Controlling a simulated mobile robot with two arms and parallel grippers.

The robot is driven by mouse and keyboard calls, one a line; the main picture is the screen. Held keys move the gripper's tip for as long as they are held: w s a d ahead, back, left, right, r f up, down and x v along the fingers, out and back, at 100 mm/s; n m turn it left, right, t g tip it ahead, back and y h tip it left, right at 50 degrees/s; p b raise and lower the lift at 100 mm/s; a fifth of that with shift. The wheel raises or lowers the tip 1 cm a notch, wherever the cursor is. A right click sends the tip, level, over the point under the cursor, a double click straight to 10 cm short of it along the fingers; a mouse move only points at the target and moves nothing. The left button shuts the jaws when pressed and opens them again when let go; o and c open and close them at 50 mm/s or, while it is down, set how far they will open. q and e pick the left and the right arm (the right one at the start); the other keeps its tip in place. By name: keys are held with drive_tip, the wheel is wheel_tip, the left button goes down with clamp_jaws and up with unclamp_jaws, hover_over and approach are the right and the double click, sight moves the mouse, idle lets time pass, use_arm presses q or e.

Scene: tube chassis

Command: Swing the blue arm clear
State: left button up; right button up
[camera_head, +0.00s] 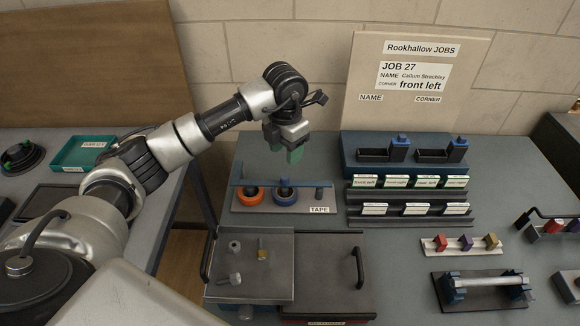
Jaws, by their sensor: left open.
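A blue arm (266,184) lies level across the tape stand (318,199), above an orange roll (251,193) and a blue roll (285,194). A blue post stands at its left end. My left gripper (289,148) hangs pointing down with green fingertips, above and behind the right part of the stand. It is open and looks empty, apart from the blue arm. The gap between its fingers is hard to see from this angle. My right gripper is not in view.
Behind right stands a blue rack (372,164) with rows of labelled cards. In front are a grey tray with bolts (272,291) and a dark lid with a handle (330,268). A rod on blue supports (490,281) lies front right. A job board (413,85) leans at the wall.

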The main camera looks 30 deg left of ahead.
sight(286, 176)
use_arm(q)
wheel_tip(286, 176, down, 7)
drive_tip(key=shift+f+p, duration=0.15)
drive_tip(key=shift+p, duration=0.7)
drive_tip(key=shift+s+f, duration=0.1)
drive_tip(key=shift+f, duration=0.55)
clamp_jaws()
